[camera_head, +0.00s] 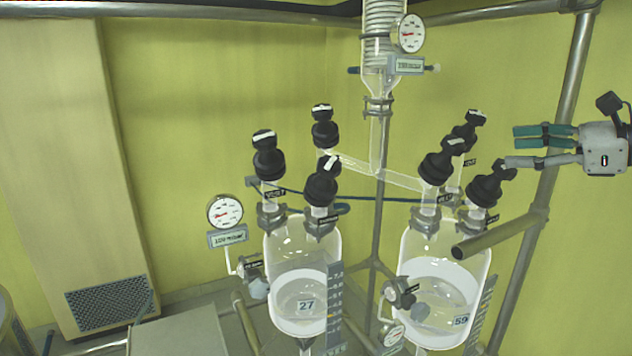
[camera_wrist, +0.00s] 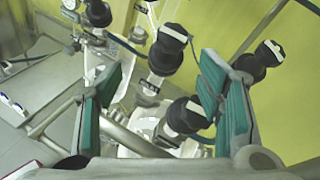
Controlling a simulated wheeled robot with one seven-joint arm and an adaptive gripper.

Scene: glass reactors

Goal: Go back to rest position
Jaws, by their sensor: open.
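My gripper (camera_head: 543,146) is at the right of the head view, held up beside the black-capped necks of the right-hand reactor. Its green-padded fingers are apart, with nothing between them that they touch. In the wrist view my gripper (camera_wrist: 155,100) shows both green pads spread wide. Beyond and between them are black valve caps (camera_wrist: 170,48) and a lower black cap (camera_wrist: 187,115). In the head view the nearest cap, a black valve cap (camera_head: 487,190), lies just left of and below the fingers. Whether the lower finger touches it cannot be told.
The left glass reactor (camera_head: 288,250), labelled 27, and the right glass reactor (camera_head: 475,263), labelled 59, stand side by side. A steel post (camera_head: 572,75) and a horizontal pipe (camera_head: 500,236) are near my arm. A gauge (camera_head: 409,33) hangs above. A beige cabinet (camera_head: 60,150) stands left.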

